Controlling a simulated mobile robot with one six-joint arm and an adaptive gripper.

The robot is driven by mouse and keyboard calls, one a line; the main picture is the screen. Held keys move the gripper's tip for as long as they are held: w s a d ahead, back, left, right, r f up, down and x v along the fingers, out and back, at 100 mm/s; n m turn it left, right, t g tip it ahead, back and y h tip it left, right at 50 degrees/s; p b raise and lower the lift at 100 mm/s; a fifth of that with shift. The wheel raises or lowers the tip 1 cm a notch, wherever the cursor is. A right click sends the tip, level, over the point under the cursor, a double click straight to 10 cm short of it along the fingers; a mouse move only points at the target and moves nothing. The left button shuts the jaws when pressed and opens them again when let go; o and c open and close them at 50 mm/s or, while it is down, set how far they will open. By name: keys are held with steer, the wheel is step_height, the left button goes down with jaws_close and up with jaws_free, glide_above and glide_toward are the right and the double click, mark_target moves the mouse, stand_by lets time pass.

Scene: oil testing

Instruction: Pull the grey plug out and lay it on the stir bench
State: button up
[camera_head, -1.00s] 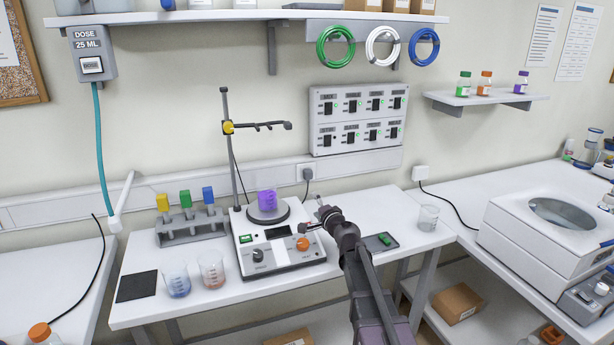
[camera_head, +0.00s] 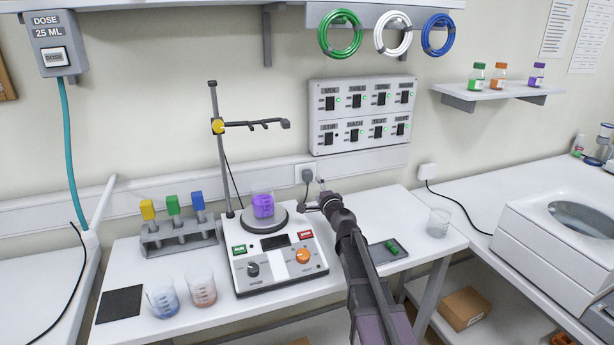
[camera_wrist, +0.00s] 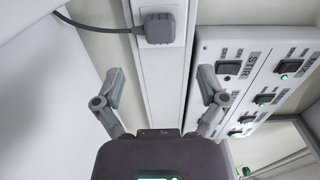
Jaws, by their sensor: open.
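The grey plug (camera_head: 307,175) sits in the wall socket on the trunking behind the bench, with a dark cable leading from it. In the wrist view the plug (camera_wrist: 158,28) is at the top, in front of the open jaws and apart from them. My gripper (camera_head: 310,200) is open and empty, below the plug in the head view; its two fingers are spread wide in the wrist view (camera_wrist: 160,82). The stir bench (camera_head: 215,262) is the white table carrying the hotplate stirrer (camera_head: 278,260).
A purple beaker (camera_head: 263,206) stands on the stirrer, beside a clamp stand (camera_head: 222,150). A tray with a green item (camera_head: 391,247) and a clear beaker (camera_head: 438,222) are at the right. Two beakers and a black mat (camera_head: 120,305) are at the left. The switch panel (camera_head: 362,115) hangs above.

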mark_target(309, 178)
steer(key=shift+w, duration=0.2)
steer(key=shift+x, duration=4.25)
steer(key=shift+a, duration=0.1)
jaws_close()
steer(key=shift+s, duration=0.2)
steer(key=shift+s, duration=0.35)
steer(key=shift+v, duration=0.75)
